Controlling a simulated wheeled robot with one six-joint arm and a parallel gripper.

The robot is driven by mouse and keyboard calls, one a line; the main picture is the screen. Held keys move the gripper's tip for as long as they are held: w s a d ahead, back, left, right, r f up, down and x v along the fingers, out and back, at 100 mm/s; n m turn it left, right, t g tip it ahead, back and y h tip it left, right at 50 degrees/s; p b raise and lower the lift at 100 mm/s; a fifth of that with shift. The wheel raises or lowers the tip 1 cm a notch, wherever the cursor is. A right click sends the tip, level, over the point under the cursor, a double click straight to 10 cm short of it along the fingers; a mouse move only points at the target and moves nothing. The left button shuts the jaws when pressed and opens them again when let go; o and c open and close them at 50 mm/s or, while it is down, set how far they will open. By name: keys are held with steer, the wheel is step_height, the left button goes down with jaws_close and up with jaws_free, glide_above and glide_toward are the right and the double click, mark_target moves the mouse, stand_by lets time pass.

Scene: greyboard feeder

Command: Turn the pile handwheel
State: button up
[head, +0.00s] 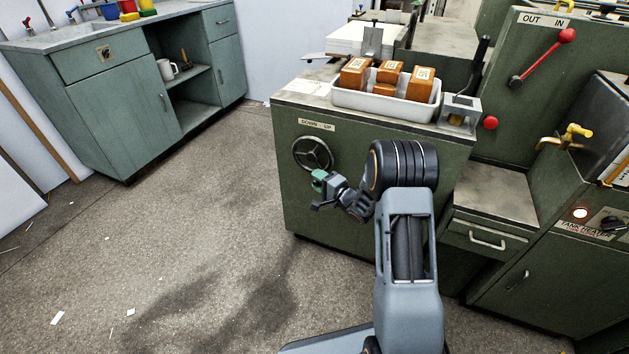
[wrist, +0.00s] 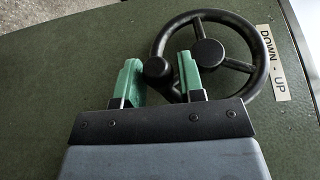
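The black pile handwheel (head: 313,152) is on the green front of the feeder cabinet, under the "DOWN - UP" label (head: 317,124). In the wrist view the handwheel (wrist: 207,53) has a spoked rim, a round hub and a dark crank knob (wrist: 157,69) at its lower left. My gripper (head: 320,180) is just below and in front of the wheel. In the wrist view my gripper (wrist: 158,68) is open, and the knob shows in the gap between its green fingers. A space shows left of the knob; whether the right finger touches it I cannot tell.
A white tray (head: 385,107) of orange-brown boxes stands on the cabinet top above the wheel. A red-knobbed lever (head: 543,57) and a drawer (head: 487,237) are to the right. A green workbench (head: 120,90) stands at the left. The floor between is mostly clear.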

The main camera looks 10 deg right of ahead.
steer(key=shift+x, duration=1.05)
jaws_close()
